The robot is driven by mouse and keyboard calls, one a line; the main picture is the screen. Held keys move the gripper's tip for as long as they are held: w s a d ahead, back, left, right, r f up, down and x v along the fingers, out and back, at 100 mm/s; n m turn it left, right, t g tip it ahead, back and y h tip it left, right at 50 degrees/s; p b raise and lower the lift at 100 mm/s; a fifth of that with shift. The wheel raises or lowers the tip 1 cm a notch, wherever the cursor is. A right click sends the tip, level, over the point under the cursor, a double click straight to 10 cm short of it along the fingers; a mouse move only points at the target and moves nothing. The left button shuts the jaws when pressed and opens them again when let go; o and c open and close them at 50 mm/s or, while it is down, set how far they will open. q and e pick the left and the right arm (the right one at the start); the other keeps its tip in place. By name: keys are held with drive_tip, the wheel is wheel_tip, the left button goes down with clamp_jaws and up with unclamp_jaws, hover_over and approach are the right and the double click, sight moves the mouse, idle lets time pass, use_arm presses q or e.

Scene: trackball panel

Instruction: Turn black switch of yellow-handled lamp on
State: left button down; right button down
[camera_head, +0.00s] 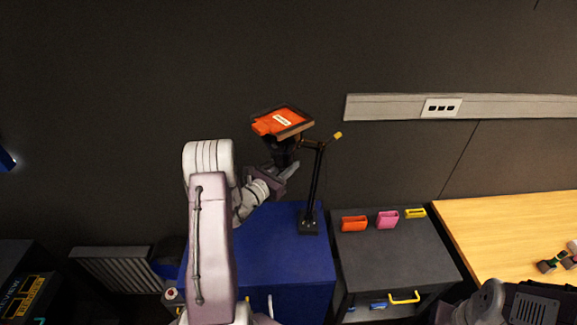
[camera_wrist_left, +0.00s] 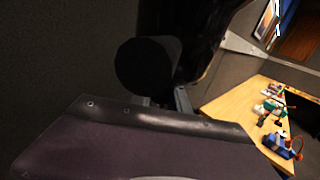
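The lamp (camera_head: 315,185) has a thin black stand on a square foot, a small yellow handle (camera_head: 337,135) at the right of its arm, and a head with an orange, labelled top (camera_head: 283,121). My left gripper (camera_head: 286,170) is just under the lamp head, left of the stand. A grey finger shows there, but its opening and any contact are unclear. In the left wrist view, a dark round cylinder (camera_wrist_left: 148,68), perhaps part of the lamp, is close beyond my gripper's purple body. I cannot make out the black switch. My right arm's end is at the lower right; its fingers are not visible.
The lamp stands on a blue cabinet (camera_head: 285,245). A dark cabinet (camera_head: 390,250) beside it holds orange (camera_head: 354,223), pink (camera_head: 388,219) and yellow (camera_head: 415,213) items. A wooden table (camera_head: 490,225) is at the right. A wall rail (camera_head: 390,106) with sockets runs behind.

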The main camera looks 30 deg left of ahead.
use_arm(q)
drive_tip(key=shift+s+d+f+m+g+h+b, duration=0.1)
drive_tip(key=shift+s+d+m+g+h+b, duration=0.25)
drive_tip(key=shift+m+g+h+b, duration=1.3)
drive_tip(key=shift+s+d+r+m+g+h+b, duration=0.1)
drive_tip(key=shift+s+d+m+g+h+b, duration=0.25)
drive_tip(key=shift+m+g+h+b, duration=1.25)
drive_tip(key=shift+s+d+f+m+g+h+b, duration=0.15)
drive_tip(key=shift+d+m+g+h+b, duration=0.35)
drive_tip(key=shift+m+g+h, duration=2.15)
drive_tip(key=shift+s+a+r+h, duration=0.1)
drive_tip(key=shift+s+r+h, duration=0.1)
drive_tip(key=shift+h, duration=0.7)
drive_tip(key=c, duration=1.3)
unclamp_jaws()
drive_tip(key=shift+o, duration=0.2)
